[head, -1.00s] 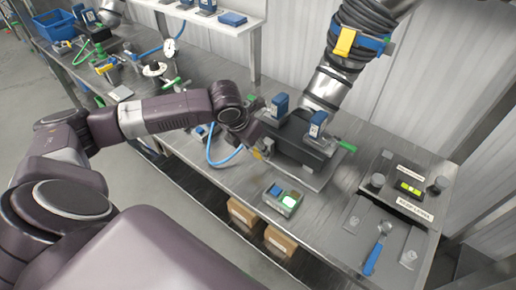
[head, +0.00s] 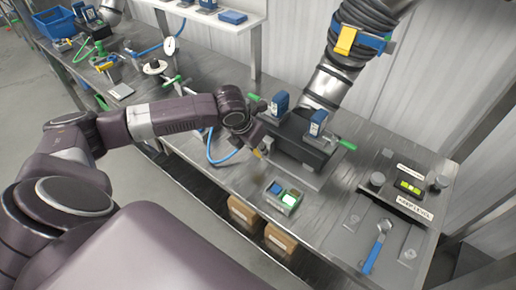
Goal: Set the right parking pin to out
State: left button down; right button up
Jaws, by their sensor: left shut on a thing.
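A black block fixture (head: 293,150) stands on the steel bench under a black hose, with two blue-topped units on it. A green handle (head: 346,144) sticks out at its right end and looks like the right parking pin. Another green handle (head: 254,97) shows at the left end. My left gripper (head: 264,150) is at the fixture's front left side, shut on a small yellowish part there. My own wrist partly hides the fingers and that part. The left gripper is well apart from the right green handle. My right gripper is not in view.
A button box (head: 283,197) with a lit green button sits in front of the fixture. A blue-handled wrench (head: 376,248) lies on a grey plate at right. The black hose (head: 358,45) comes down from above. A blue bin (head: 55,22) stands at the far left.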

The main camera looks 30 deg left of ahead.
pick_arm(q)
jog(key=shift+s+r, duration=0.1)
jog(key=shift+s, duration=0.1)
jog(key=s+p, duration=0.2)
jog(key=s, duration=0.1)
jog(key=shift+s+a, duration=0.1)
jog(key=shift+a, duration=0.05)
jog(key=shift+s, duration=0.1)
jog(key=shift+f, duration=0.2)
jog(key=c, duration=2.1)
grip_release()
jog(key=o, duration=0.5)
jog(key=shift+s+r, duration=0.15)
